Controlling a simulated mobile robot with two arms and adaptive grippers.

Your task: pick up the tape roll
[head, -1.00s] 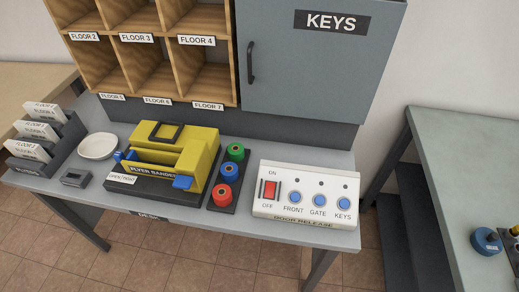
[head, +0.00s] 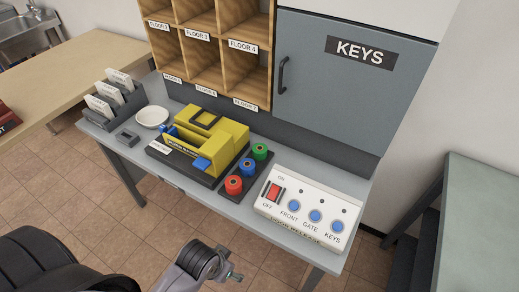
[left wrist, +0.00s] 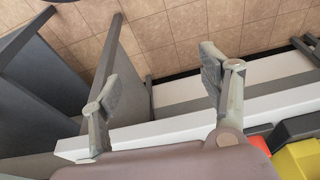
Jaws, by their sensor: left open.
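I cannot tell which one is the tape roll. My left gripper (left wrist: 158,88) is open, with nothing between its fingers. In the left wrist view, the floor and pale edges show behind the fingers. A red patch (left wrist: 258,143) and a yellow shape (left wrist: 300,158) show beside it at the lower right. My right gripper is not in view.
A yellow flyer bander (head: 205,138) stands left of the rolls, and a white door release panel (head: 305,207) right of them. A white dish (head: 152,116) and a card holder (head: 120,104) are at the desk's left. Cubbies and a grey key cabinet (head: 345,85) rise behind.

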